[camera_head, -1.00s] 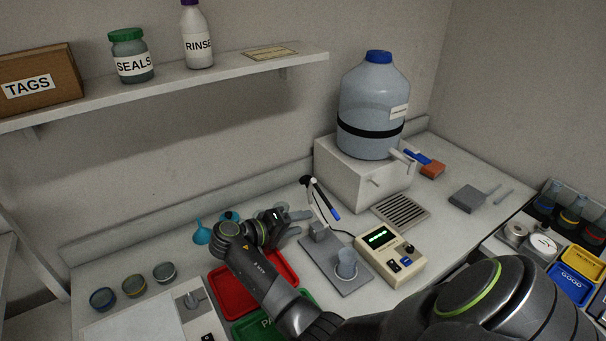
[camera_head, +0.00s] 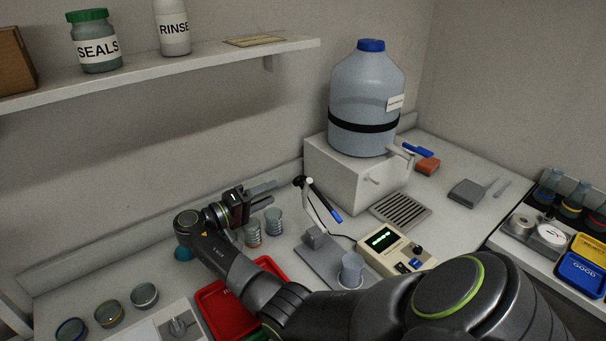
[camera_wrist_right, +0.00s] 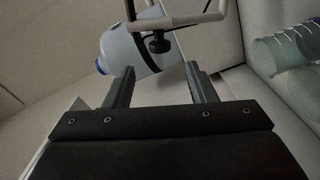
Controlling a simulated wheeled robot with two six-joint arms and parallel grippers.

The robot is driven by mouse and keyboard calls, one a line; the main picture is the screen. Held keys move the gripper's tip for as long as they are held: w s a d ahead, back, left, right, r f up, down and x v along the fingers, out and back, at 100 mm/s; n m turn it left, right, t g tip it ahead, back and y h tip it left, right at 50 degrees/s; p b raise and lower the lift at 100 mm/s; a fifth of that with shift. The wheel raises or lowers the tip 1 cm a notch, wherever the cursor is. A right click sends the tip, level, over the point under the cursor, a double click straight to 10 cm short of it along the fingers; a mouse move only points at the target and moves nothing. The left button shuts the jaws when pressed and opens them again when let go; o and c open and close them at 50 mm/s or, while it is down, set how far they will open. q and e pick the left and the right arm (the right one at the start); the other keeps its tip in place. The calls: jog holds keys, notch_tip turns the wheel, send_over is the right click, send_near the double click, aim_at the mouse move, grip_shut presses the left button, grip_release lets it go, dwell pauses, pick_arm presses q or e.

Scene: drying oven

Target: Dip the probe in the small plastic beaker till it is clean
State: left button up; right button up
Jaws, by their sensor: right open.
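The probe (camera_head: 324,201), a dark rod with a blue lower part, hangs tilted from a thin white arm on a grey stand (camera_head: 318,240). A small clear beaker (camera_head: 352,268) stands on the stand's base, below and right of the probe's tip, apart from it. Several clear cups (camera_head: 273,221) stand left of the stand. My right gripper (camera_head: 268,190) is open and empty, above and behind these cups, left of the probe. In the right wrist view nothing is between its fingers (camera_wrist_right: 158,82); cups (camera_wrist_right: 290,50) show at the right. My left gripper is not in view.
A meter with a green display (camera_head: 388,245) sits right of the stand. A large blue-capped bottle (camera_head: 366,105) stands on a white block (camera_head: 345,177) behind. A red tray (camera_head: 222,310) lies under my right arm. A shelf (camera_head: 170,75) runs above along the wall.

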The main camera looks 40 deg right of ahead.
jog(key=d+p, duration=0.1)
jog(key=d, duration=0.3)
jog(key=s+d+p, duration=0.1)
jog(key=d, duration=0.3)
jog(key=d+p, duration=0.1)
jog(key=d, duration=0.3)
jog(key=shift+s+p, duration=0.15)
jog(key=shift+p, duration=0.2)
jog(key=shift+c, duration=0.2)
grip_shut()
